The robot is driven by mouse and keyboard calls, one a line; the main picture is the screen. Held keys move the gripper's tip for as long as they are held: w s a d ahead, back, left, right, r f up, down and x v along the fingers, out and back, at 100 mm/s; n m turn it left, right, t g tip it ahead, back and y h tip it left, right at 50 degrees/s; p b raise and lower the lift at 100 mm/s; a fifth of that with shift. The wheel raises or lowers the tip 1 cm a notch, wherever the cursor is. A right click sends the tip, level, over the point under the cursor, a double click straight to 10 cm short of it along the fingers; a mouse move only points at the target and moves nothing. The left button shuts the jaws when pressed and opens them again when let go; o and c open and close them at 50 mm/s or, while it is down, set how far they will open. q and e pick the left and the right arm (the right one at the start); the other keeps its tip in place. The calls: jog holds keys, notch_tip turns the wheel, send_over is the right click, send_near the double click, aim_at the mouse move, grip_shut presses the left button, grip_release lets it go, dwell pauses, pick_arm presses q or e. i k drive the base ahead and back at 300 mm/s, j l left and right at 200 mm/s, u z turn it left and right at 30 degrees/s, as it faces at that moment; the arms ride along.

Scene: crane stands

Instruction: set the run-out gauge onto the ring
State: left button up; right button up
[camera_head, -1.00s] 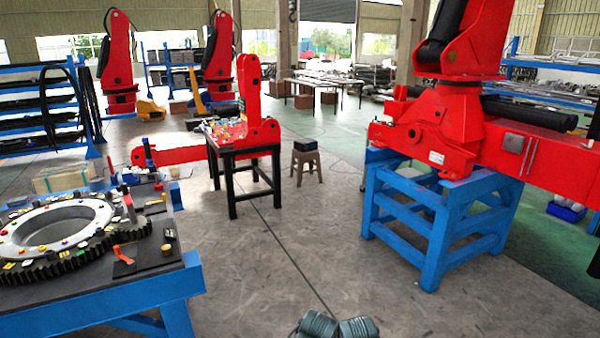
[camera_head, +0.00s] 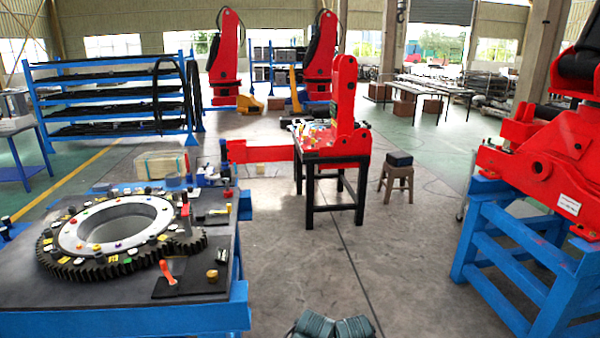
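The ring (camera_head: 128,222), pale with a wide central hole and dark gear teeth around it, lies flat on a blue-framed bench at the left. Several small coloured pieces sit on its rim. I cannot tell for sure which thing is the run-out gauge. A small upright piece with red and dark parts (camera_head: 185,212) stands at the ring's right side. An orange-handled piece (camera_head: 167,274) lies on a dark pad in front of the ring, beside a small brass-coloured cylinder (camera_head: 212,276). Neither of my grippers is in view.
The bench's blue front edge (camera_head: 120,322) is near me. A black table (camera_head: 335,165) with red parts and a stool (camera_head: 397,172) stand beyond. A large red crane part on a blue stand (camera_head: 515,245) is at the right. The middle floor (camera_head: 350,250) is clear.

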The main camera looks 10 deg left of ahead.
aim_at(211, 175)
jog(key=i+u, duration=0.35)
jog(key=i+l+u, duration=0.15)
jog(key=u, duration=0.15)
jog(key=i+l+u, duration=0.2)
jog(key=i+u, duration=0.15)
jog(key=i+l+u, duration=0.2)
jog(key=i+l, duration=0.15)
jog(key=l, duration=0.3)
jog(key=i+l, duration=0.2)
jog(key=l, duration=0.15)
jog(key=i+l+u, duration=0.15)
jog(key=l, duration=0.15)
jog(key=i+l+u, duration=0.1)
jog(key=l, duration=0.25)
jog(key=i+l+u, duration=0.1)
jog(key=l, duration=0.3)
jog(key=i+l+u, duration=0.1)
jog(key=i+l, duration=0.15)
jog(key=l, duration=0.15)
jog(key=i+l, duration=0.1)
jog(key=l, duration=0.25)
jog(key=u, duration=0.05)
